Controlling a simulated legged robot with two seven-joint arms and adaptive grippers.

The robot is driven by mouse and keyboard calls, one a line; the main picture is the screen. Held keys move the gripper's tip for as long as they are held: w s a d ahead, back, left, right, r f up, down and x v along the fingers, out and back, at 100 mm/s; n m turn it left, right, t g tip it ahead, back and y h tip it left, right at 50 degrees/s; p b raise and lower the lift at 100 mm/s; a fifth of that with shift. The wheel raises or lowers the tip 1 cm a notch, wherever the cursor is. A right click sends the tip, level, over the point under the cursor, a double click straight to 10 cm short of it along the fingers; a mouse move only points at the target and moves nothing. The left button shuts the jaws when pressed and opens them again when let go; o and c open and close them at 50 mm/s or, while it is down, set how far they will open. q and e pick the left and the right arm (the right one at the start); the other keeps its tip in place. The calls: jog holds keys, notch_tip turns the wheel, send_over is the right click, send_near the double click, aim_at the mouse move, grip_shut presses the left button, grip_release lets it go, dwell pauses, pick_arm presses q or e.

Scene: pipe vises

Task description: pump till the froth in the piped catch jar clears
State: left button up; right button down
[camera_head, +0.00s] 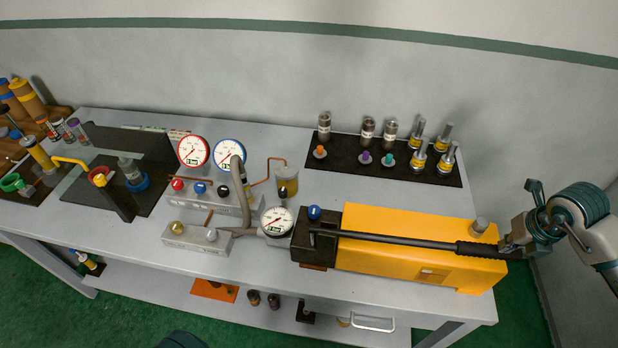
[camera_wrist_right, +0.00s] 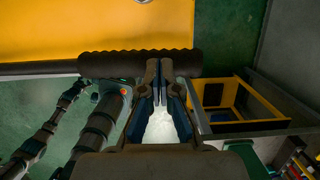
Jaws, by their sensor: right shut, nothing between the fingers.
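The yellow hand pump (camera_head: 390,262) lies on the bench with its long black lever (camera_head: 400,239) lowered along the top. The lever's ribbed grip (camera_head: 480,249) is at the right end and also shows in the wrist view (camera_wrist_right: 110,64). My right gripper (camera_head: 508,246) is at the grip's end, its fingers (camera_wrist_right: 160,72) shut with nothing between them, against or just beside the grip. The catch jar (camera_head: 287,182) stands behind the pump gauge with a copper pipe (camera_head: 268,170) into it. It holds amber liquid; froth is too small to tell. My left gripper is not in view.
Round gauges (camera_head: 229,154) stand over a valve block (camera_head: 205,200) left of the jar. A black mat (camera_head: 340,160) with metal cylinders and coloured plugs is behind the pump. A yellow-edged crate (camera_wrist_right: 235,100) sits low beyond the bench's right end.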

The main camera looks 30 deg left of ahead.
jog(key=v, duration=0.1)
jog(key=p+v, duration=0.1)
jog(key=v, duration=0.1)
jog(key=a+p+v, duration=0.1)
jog(key=v, duration=0.1)
jog(key=shift+w, duration=0.3)
pick_arm(q)
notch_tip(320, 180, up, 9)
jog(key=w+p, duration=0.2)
jog(key=p, duration=0.3)
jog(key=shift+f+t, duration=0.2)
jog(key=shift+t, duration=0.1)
pick_arm(e)
notch_tip(320, 180, up, 8)
jog(key=a, duration=0.2)
jog(key=shift+s+f, duration=0.2)
jog(key=shift+f, duration=0.05)
pick_arm(q)
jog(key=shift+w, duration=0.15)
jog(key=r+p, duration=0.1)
jog(key=p, duration=0.1)
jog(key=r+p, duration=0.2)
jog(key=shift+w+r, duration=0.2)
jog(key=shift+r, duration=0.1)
pick_arm(e)
jog(key=v, duration=0.2)
jog(key=w+v, duration=0.1)
jog(key=v, duration=0.2)
jog(key=shift+a+r, duration=0.15)
jog(key=shift+a, duration=0.1)
